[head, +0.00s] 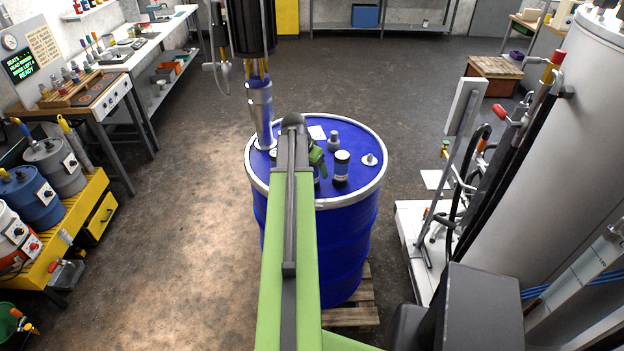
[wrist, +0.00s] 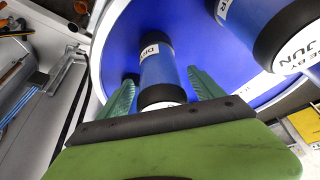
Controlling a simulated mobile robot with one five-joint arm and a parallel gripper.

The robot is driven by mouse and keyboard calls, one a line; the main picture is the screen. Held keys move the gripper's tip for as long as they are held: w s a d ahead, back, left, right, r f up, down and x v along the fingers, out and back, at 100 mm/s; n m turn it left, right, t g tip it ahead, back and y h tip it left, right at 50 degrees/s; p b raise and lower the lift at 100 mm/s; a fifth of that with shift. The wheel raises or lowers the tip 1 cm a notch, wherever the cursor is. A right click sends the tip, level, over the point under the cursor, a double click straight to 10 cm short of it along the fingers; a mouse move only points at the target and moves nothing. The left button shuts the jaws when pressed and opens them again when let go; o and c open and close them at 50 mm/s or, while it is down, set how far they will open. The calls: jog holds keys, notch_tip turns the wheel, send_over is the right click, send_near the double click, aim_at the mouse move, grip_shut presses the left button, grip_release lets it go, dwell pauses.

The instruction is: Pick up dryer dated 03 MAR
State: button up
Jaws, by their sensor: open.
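A blue drum (head: 345,230) with a white rim stands upright on a wooden pallet; my arm hides part of its top. A dark canister with a white top (head: 340,168) stands on the drum, and another is mostly hidden behind my arm. In the wrist view, a blue dryer with black ends (wrist: 157,66) lies between the open green fingers of my gripper (wrist: 161,77). Its date is not readable; I cannot tell if the fingers touch it. A second dryer (wrist: 283,30), at upper right, has JUN readable on its white end.
A metal pump tube (head: 261,115) rises from the drum's left edge. A grey bung (head: 333,140) and a small fitting (head: 370,160) are also on the drum top. A large grey tank (head: 560,170) stands at right.

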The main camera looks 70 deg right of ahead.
jog(key=shift+b+x, duration=0.35)
jog(key=shift+x, duration=0.75)
jog(key=shift+a+r, duration=0.1)
jog(key=shift+r, duration=0.1)
jog(key=shift+c, duration=0.3)
grip_shut()
notch_tip(320, 180, up, 4)
jog(key=p, duration=0.4)
jog(key=shift+r+p, duration=0.2)
jog(key=shift+p, duration=0.2)
jog(key=s+a+r+p, duration=0.4)
jog(key=s+r+p, duration=0.2)
jog(key=s, duration=0.5)
jog(key=shift+r, duration=0.25)
